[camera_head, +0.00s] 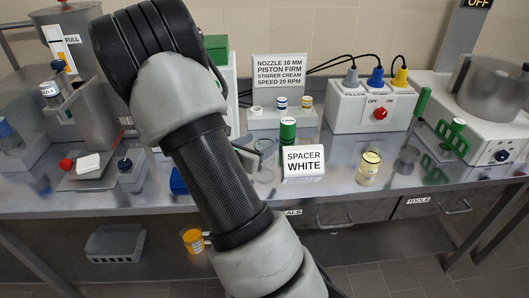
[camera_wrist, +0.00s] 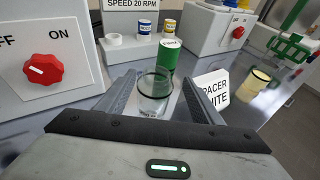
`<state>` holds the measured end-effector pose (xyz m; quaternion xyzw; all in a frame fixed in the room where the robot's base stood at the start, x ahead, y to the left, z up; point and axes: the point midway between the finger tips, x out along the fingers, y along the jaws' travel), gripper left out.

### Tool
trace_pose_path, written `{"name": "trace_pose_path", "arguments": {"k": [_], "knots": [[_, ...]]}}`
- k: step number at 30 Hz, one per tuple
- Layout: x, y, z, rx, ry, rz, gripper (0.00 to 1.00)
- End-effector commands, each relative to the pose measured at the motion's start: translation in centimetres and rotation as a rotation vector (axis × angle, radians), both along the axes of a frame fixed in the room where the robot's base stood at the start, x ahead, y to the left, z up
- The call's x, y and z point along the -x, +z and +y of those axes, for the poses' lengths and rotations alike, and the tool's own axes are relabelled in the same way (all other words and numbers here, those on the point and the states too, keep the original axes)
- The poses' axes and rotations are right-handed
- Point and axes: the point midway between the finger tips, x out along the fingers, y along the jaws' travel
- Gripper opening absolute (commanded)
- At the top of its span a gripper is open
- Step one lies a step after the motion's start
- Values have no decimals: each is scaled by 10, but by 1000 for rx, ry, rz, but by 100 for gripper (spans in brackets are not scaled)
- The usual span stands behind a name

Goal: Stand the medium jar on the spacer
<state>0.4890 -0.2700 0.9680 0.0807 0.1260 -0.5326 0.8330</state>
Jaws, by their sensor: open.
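A clear, empty-looking glass jar with a dark rim (camera_wrist: 155,88) stands upright between the fingers of my gripper (camera_wrist: 160,92) in the wrist view. The fingers are open, one on each side of it. In the head view the jar (camera_head: 266,148) is partly hidden by my arm. A second jar, with pale yellow contents (camera_head: 369,168), stands to the right on the bench. Which one is the medium jar I cannot tell. A low white ring (camera_wrist: 113,39), possibly the white spacer, sits at the left of a grey block. A sign (camera_head: 304,162) reads "SPACER WHITE".
A green cylinder (camera_wrist: 170,55) stands just behind the glass jar. The "SPACER WHITE" sign is close to the right finger. Blue-banded (camera_head: 281,103) and yellow-banded (camera_head: 306,101) pieces share the grey block. A white switch box (camera_head: 374,105) stands behind.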

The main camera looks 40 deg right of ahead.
Motion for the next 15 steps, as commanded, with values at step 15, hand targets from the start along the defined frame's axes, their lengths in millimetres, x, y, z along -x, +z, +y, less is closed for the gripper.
{"name": "trace_pose_path", "arguments": {"k": [15], "knots": [[-25, -16, -41, 0, -1, 0, 60]]}}
